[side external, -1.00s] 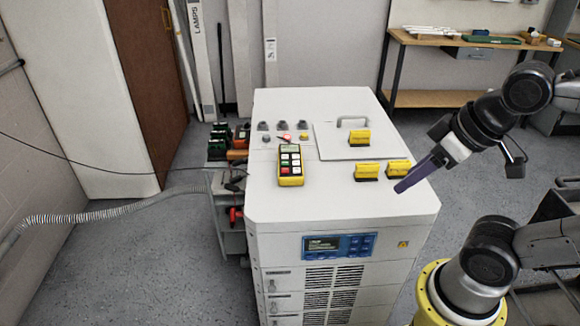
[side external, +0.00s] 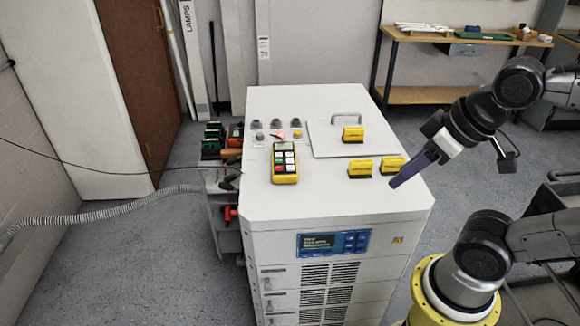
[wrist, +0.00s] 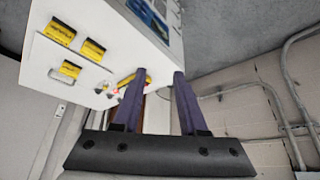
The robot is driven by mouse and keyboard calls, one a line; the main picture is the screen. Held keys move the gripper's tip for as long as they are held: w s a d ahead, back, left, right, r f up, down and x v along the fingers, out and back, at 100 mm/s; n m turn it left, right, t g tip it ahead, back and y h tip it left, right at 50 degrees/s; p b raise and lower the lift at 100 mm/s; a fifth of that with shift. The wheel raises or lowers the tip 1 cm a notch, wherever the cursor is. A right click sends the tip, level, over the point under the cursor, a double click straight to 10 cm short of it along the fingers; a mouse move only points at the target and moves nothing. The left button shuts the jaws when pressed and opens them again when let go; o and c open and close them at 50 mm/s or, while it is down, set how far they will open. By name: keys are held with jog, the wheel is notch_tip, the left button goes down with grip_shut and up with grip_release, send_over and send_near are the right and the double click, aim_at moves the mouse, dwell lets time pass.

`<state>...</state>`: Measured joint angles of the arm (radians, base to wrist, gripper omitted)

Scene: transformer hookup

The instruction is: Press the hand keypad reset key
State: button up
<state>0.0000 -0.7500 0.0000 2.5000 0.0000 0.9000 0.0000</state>
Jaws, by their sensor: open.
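The hand keypad (side external: 285,163) is a yellow handset with a small screen and red, green and white keys. It lies on the white cabinet top (side external: 255,190), left of centre. In the wrist view the keypad (wrist: 127,79) is a small yellow sliver, partly hidden by a finger. My gripper (side external: 393,185) has purple fingers and hangs near the cabinet's right edge, to the right of the keypad and apart from it. In the wrist view my gripper (wrist: 163,76) shows two separated fingers with nothing between them. Which key is the reset key cannot be read.
Yellow blocks (side external: 361,168) stand on the cabinet between the keypad and my gripper. A raised plate with a handle (side external: 346,118) and several knobs (side external: 277,123) are behind. A blue display panel (side external: 334,243) is on the front. The front left of the top is clear.

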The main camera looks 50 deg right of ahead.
grip_shut()
dwell(1.4)
